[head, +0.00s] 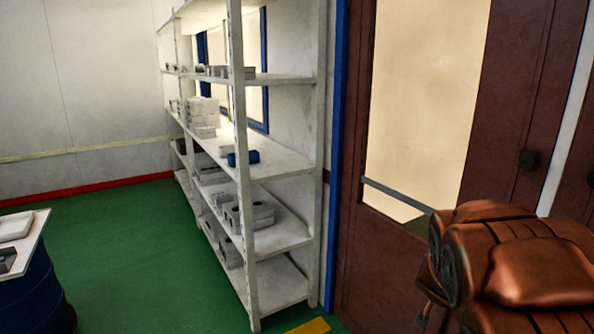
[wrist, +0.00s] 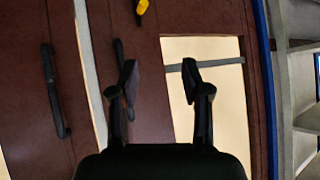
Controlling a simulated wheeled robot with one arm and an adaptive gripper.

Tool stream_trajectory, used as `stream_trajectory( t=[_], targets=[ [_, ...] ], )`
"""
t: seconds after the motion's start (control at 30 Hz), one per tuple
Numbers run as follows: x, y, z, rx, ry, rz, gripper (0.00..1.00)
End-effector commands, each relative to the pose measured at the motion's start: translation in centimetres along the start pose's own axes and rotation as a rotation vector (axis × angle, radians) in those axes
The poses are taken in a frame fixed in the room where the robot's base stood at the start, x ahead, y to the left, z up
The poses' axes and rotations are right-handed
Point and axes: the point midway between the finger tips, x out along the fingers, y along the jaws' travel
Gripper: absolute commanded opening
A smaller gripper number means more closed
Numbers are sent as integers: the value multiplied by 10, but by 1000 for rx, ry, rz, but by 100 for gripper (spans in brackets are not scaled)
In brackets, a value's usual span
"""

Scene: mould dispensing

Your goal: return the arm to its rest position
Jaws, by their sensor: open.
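In the wrist view my gripper (wrist: 158,82) is open and empty, with its two dark fingers spread apart. It faces a brown door (wrist: 150,60) with a pale glass panel (wrist: 215,110); nothing is between the fingers except this background. In the head view a copper-brown part of my arm shows at the lower right, in front of the brown door (head: 350,180). The gripper's fingers are not clearly visible in the head view.
A white shelf rack (head: 280,165) with several grey blocks and a blue item (head: 243,158) stands left of the door. A blue drum (head: 38,290) with a pale top (head: 38,232) stands at the lower left. Green floor (head: 130,240) between them is clear.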

Motion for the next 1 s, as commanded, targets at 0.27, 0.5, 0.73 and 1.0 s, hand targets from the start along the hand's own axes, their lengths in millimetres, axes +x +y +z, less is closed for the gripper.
stream_trajectory(
  t=[0.27, 0.5, 0.73, 1.0],
  targets=[
    [-88, -54, 89, -161, -331, -178, 48],
    [-179, -49, 167, -348, -614, -246, 48],
    [-265, -3, 225, -548, -858, -230, 48],
    [-326, 54, 254, -708, -1031, -159, 48]
  ],
)
